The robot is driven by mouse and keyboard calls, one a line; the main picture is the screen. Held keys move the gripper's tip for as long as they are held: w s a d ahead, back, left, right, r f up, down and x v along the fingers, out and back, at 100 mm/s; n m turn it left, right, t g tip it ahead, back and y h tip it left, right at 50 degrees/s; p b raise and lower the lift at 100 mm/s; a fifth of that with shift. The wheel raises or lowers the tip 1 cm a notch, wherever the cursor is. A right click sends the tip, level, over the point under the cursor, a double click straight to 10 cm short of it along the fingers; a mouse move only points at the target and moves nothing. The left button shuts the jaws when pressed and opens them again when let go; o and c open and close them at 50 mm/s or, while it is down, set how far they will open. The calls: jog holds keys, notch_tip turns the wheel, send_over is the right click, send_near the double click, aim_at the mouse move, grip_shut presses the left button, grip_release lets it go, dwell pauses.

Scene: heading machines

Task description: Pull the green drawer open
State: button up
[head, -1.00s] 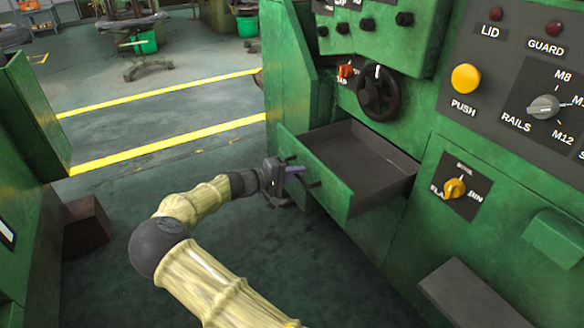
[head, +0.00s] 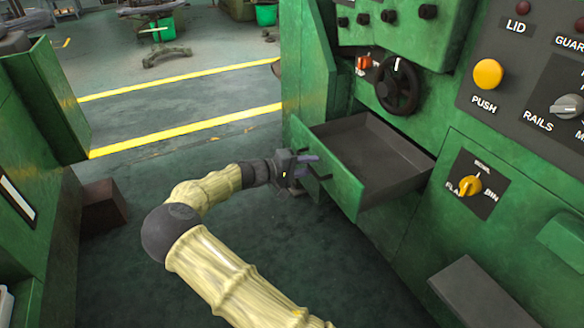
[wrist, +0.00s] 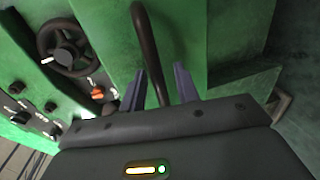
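The green drawer (head: 335,172) is pulled well out from the green machine, and its dark tray (head: 375,155) looks empty. My gripper (head: 303,166) is at the drawer's front. In the wrist view the dark bar handle (wrist: 147,38) runs between the two purple-grey fingers of my gripper (wrist: 160,85). The fingers stand apart, with a visible gap between the handle and the right finger. Contact with the left finger cannot be told. The green drawer front (wrist: 200,40) fills the wrist view behind the handle.
Above the drawer are a black handwheel (head: 398,85) and a red switch (head: 363,63). To the right are a yellow push button (head: 488,74) and a yellow selector knob (head: 470,187). A brown block (head: 103,205) sits on the left floor. Dark floor lies clear between the machines.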

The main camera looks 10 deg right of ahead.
jog(key=p+v, duration=0.4)
jog(key=v, duration=1.3)
jog(key=shift+p, duration=0.3)
jog(key=shift+a, duration=0.1)
jog(key=s+d+f+m+g+y, duration=0.2)
jog(key=s+d+f+g+y, duration=0.25)
jog(key=s+d+y, duration=0.55)
jog(key=s+r+t+y, duration=0.2)
jog(key=s+r+y, duration=0.15)
jog(key=s, duration=0.45)
jog(key=s+r+t+y, duration=0.2)
jog(key=s+r, duration=0.2)
jog(key=s, duration=0.3)
notch_tip(320, 180, up, 37)
jog(key=p, duration=3.6)
jog(key=shift+d+f+m, duration=0.2)
jog(key=shift+d+m, duration=0.1)
jog(key=shift+d, duration=0.05)
